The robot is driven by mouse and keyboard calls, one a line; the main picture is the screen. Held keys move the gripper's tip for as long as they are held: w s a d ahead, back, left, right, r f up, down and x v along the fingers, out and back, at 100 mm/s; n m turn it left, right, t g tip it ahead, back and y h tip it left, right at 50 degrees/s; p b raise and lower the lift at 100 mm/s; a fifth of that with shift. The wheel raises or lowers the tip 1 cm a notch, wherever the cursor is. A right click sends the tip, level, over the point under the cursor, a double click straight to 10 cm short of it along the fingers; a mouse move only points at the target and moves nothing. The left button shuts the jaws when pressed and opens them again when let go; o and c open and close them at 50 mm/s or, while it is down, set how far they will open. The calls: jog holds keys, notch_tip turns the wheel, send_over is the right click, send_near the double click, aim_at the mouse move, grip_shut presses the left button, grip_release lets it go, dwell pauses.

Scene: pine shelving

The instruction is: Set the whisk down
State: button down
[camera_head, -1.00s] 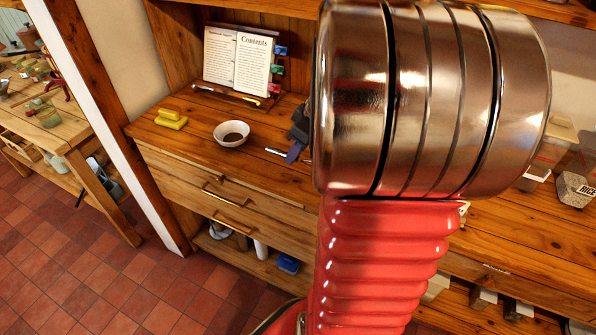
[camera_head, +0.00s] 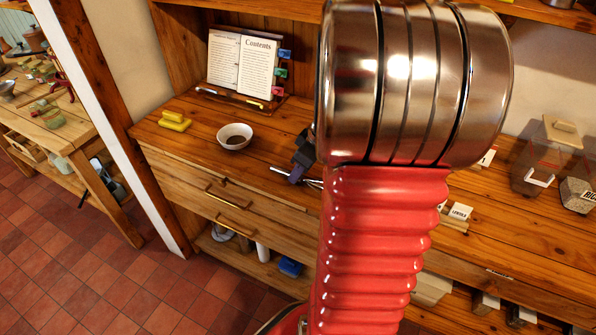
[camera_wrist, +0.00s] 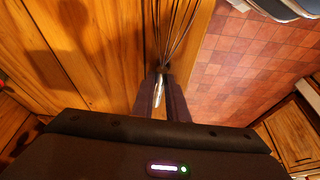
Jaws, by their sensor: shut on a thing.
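The whisk (camera_wrist: 174,30) is a bundle of thin metal wires with a silver handle (camera_wrist: 159,92). In the wrist view, my gripper (camera_wrist: 163,84) is shut on the handle, with the wires reaching away toward the top. The whisk is above the wooden counter (camera_wrist: 100,50), close to its front edge, with red floor tiles to the right. In the head view, my dark gripper (camera_head: 298,172) shows just left of my arm, near the counter's front edge, with thin silver parts beside it. My arm hides much there. I cannot tell whether the whisk touches the wood.
A white bowl (camera_head: 234,141) with dark contents stands on the counter left of my gripper. A yellow object (camera_head: 174,121) lies farther left. An open book (camera_head: 243,65) stands behind. A clear jar (camera_head: 545,155) stands at the right. Bare wood lies around the bowl.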

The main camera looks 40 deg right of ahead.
jog(key=c, duration=1.7)
grip_release()
jog(key=shift+c, duration=0.2)
jog(key=shift+f, duration=0.2)
jog(key=v, duration=1.4)
jog(key=shift+s, duration=0.25)
jog(key=shift+a+f, duration=0.1)
jog(key=shift+f, duration=0.05)
jog(key=s+a+r+m, duration=0.1)
jog(key=s+a, duration=0.1)
jog(key=a, duration=1.2)
jog(key=s+a+r+m+t+h, duration=0.1)
jog(key=a+m, duration=0.1)
jog(key=a, duration=1.3)
jog(key=shift+s, duration=0.4)
